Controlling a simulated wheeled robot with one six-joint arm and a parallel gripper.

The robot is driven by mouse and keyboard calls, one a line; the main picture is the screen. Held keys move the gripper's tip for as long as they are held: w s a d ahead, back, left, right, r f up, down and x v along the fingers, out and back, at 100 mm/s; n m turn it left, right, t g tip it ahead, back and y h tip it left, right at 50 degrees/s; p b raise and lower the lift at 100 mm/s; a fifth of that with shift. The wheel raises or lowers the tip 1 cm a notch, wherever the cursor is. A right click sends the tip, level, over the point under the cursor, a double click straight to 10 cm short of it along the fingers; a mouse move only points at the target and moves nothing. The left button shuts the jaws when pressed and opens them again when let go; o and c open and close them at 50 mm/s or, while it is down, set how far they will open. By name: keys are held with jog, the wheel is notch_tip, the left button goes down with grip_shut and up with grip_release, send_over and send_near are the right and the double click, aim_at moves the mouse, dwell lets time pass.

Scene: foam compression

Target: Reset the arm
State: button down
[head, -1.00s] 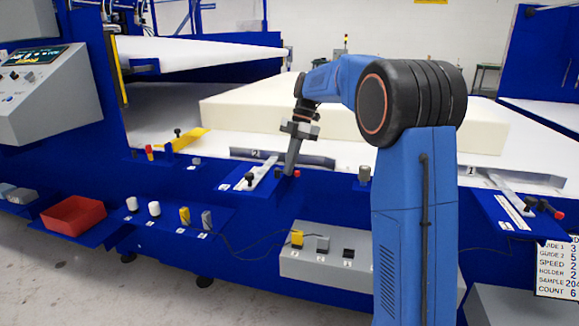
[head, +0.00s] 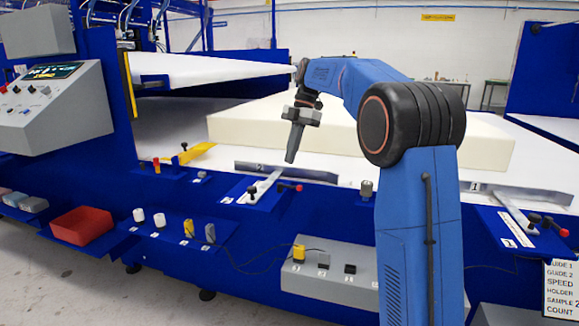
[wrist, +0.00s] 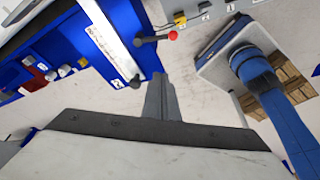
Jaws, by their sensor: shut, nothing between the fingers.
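My gripper (head: 291,156) hangs from the blue arm in the head view, pointing down in front of the cream foam block (head: 360,130). Its fingers are together with nothing between them.
A red tray (head: 82,225) and several small blocks sit on the machine's front ledges at left. A grey box with switches (head: 320,275) stands low in front. Guide 1's bar (head: 512,212) is at right. A control panel (head: 55,95) is at upper left.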

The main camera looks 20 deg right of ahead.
jog(key=shift+d+r, duration=0.1)
jog(key=shift+r, duration=0.25)
jog(key=s+a+f+m+t+h, duration=0.1)
jog(key=s+f+m+t, duration=0.1)
jog(key=s+m, duration=0.65)
jog(key=s+a+f+m+t+h, duration=0.1)
jog(key=s+m, duration=0.2)
jog(key=s, duration=1.1)
jog(key=s+d+f+m+t+h, duration=0.1)
jog(key=s+d+f+m+t, duration=0.1)
jog(key=s+f+m, duration=0.9)
jog(key=s+f+t, duration=0.1)
jog(key=s+f, duration=0.4)
jog(key=s, duration=0.4)
jog(key=shift+s+f+h, duration=0.15)
jog(key=shift+f+h, duration=0.15)
jog(key=shift+f, duration=0.05)
